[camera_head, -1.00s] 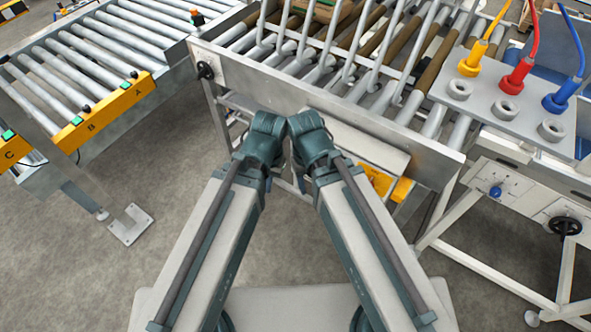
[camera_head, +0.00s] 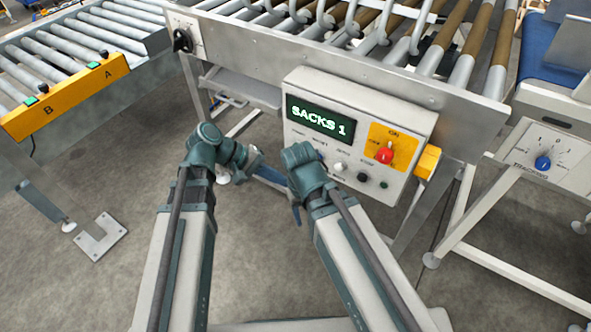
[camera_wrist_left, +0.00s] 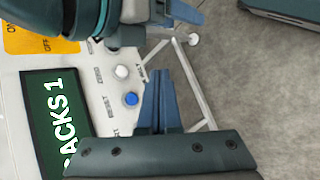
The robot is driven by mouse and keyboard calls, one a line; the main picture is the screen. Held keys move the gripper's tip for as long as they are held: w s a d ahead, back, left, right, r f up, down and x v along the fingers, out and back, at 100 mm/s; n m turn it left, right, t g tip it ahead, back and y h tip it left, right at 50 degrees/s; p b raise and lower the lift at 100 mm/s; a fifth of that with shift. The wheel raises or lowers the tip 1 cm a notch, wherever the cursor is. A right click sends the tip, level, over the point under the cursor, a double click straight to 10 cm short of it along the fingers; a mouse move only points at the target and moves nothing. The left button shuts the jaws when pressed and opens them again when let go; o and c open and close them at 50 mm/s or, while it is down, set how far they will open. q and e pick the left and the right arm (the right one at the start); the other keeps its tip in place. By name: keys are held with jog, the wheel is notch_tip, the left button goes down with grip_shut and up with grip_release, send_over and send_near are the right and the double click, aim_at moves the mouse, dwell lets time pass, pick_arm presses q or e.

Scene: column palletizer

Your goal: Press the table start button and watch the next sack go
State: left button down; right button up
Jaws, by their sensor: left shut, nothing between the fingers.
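The control box (camera_head: 305,103) hangs under the roller table, its green display (camera_head: 320,118) reading SACKS 1. A red ON/OFF switch (camera_head: 384,154) sits on a yellow plate. Below are a white button (camera_head: 340,168), a black button (camera_head: 363,177) and a small green button (camera_head: 383,184). In the left wrist view a blue button (camera_wrist_left: 130,98) sits beside a white one; I cannot read which is start. My left gripper (camera_wrist_left: 163,75) is shut and empty, close to the blue button's side, with no contact visible. My right wrist (camera_head: 303,160) covers part of the panel; its fingers are unclear.
The roller table (camera_head: 330,70) spans the top, its steel side rail above the box. A second conveyor (camera_head: 90,40) with yellow panels A and B stands left. A white frame (camera_head: 480,215) with a blue tracking knob (camera_head: 543,163) stands right. The grey floor between is open.

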pick_arm(q)
jog(key=w+a+f+n+t+h+b, duration=0.3)
jog(key=w+f+n+h+b, duration=0.1)
jog(key=b, duration=0.8)
jog(key=shift+w+a+f+h, duration=0.4)
jog(key=shift+w+f+h, duration=0.2)
jog(key=shift+w+h, duration=0.25)
jog(key=w+d, duration=0.5)
jog(key=w, duration=0.2)
jog(key=shift+w+d, duration=0.15)
jog(key=shift+w, duration=0.05)
dwell(1.1)
jog(key=shift+w+d, duration=0.2)
jog(key=shift+w, duration=0.05)
